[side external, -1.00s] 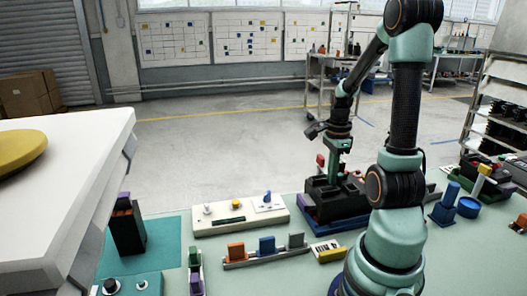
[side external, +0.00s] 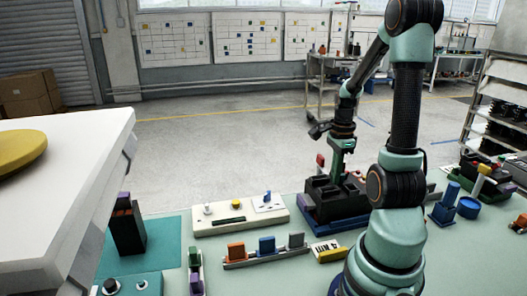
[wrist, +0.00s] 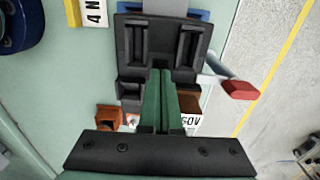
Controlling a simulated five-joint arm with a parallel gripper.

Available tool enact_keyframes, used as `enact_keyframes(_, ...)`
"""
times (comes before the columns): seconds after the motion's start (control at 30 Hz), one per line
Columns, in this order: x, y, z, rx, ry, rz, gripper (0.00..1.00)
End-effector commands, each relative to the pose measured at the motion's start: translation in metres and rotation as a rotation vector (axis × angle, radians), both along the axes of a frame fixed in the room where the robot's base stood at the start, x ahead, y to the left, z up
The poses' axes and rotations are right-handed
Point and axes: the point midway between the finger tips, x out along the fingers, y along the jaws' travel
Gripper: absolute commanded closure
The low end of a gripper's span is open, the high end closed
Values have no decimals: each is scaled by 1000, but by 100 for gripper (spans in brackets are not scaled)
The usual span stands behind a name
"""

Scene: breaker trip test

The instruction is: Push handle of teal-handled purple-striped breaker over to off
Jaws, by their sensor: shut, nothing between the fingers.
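A black breaker block (side external: 322,205) sits on the bench in the side view, with a purple strip low on its left side. The wrist view shows a black block (wrist: 135,22) with two slots under my gripper. My gripper (wrist: 160,72) is shut and empty, its green fingers pointing down over the block. In the side view my gripper (side external: 337,175) is at the top of the block; I cannot tell whether it touches. A red-tipped grey lever (wrist: 240,90) sticks out beside the block. No teal handle can be told apart from my green fingers.
Left of the block are a cream panel (side external: 215,226) with knobs and a rail of coloured modules (side external: 266,246). A black unit (side external: 127,232) stands on a teal mat at left. A blue cylinder (side external: 468,207) stands at right. Behind the bench is open floor.

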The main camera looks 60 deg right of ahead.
Motion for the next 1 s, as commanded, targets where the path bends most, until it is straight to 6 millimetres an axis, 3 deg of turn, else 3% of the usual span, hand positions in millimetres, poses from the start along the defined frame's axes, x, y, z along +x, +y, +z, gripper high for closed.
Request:
enact_keyframes(0.47, -6, -5, -1, 0, 0, 0, 100)
enact_keyframes(1.0, 3, 3, 3, -1, -1, 0, 100)
